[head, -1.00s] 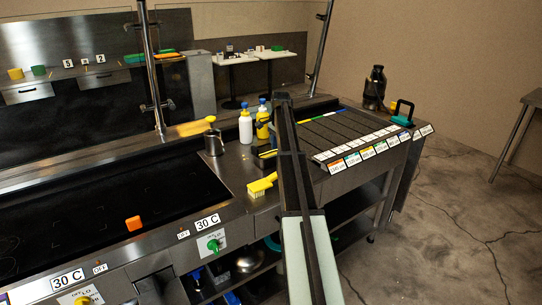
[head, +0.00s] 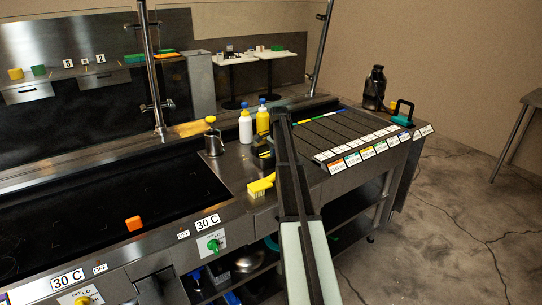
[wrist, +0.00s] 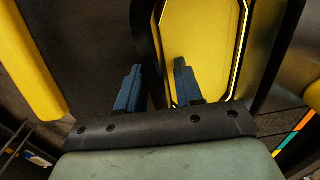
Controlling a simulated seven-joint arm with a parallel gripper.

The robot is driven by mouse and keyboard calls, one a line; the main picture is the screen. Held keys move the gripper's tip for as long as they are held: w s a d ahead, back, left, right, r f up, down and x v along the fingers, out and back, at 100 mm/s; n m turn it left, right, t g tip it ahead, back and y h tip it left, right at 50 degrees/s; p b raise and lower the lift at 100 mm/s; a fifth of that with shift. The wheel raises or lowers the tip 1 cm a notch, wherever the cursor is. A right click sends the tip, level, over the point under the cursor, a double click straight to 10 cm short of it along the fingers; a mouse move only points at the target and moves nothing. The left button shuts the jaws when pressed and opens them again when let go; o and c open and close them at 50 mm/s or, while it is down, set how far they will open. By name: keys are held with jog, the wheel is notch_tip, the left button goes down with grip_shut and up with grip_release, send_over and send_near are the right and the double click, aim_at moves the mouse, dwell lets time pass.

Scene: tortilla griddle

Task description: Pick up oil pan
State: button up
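The oil pan shows in the wrist view as a dark-walled rectangular container with a bright rim and a yellow surface inside (wrist: 208,45). In the head view, its dark and yellow edge (head: 264,153) shows beside my arm, which hides most of it. My gripper (wrist: 157,67) is open in the wrist view, its two blue-grey fingers apart. The left finger is outside the pan's left wall and the right finger appears over the yellow surface. I cannot tell whether either finger touches the wall. My gripper's fingers are hidden in the head view.
A yellow brush (head: 261,186) lies in front of the pan. A metal jug (head: 213,144), a white bottle (head: 245,127) and a yellow bottle (head: 263,122) stand left of and behind it. A rack of dark slats with labels (head: 345,135) is close on the right.

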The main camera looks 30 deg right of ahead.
grip_shut()
dwell(0.4)
